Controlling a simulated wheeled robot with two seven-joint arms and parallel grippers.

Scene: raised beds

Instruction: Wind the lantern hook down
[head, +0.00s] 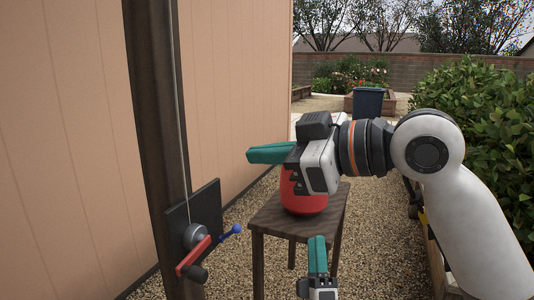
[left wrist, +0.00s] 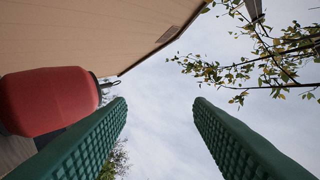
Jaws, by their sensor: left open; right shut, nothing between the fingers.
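A dark post (head: 155,120) carries a thin line down to a winch drum (head: 195,236) on a black plate (head: 205,208). The winch has a red crank arm (head: 192,255) with a dark knob (head: 195,273), and a blue lever (head: 231,231) on its right. No hook is in view. A red rounded lantern (head: 303,200) stands on a small wooden table, its top hidden by my right gripper; the left wrist view shows red body (left wrist: 45,100) too. My right gripper (head: 250,155) is shut and empty, pointing left, apart from the winch. My left gripper (head: 316,240) is open and empty; its fingers (left wrist: 160,100) point up.
The wooden table (head: 270,222) stands on gravel right of the winch. A tan wall (head: 80,150) runs behind the post. A hedge (head: 490,130) lines the right side. A dark blue bin (head: 368,103) stands farther back. Leafy branches (left wrist: 265,60) show overhead.

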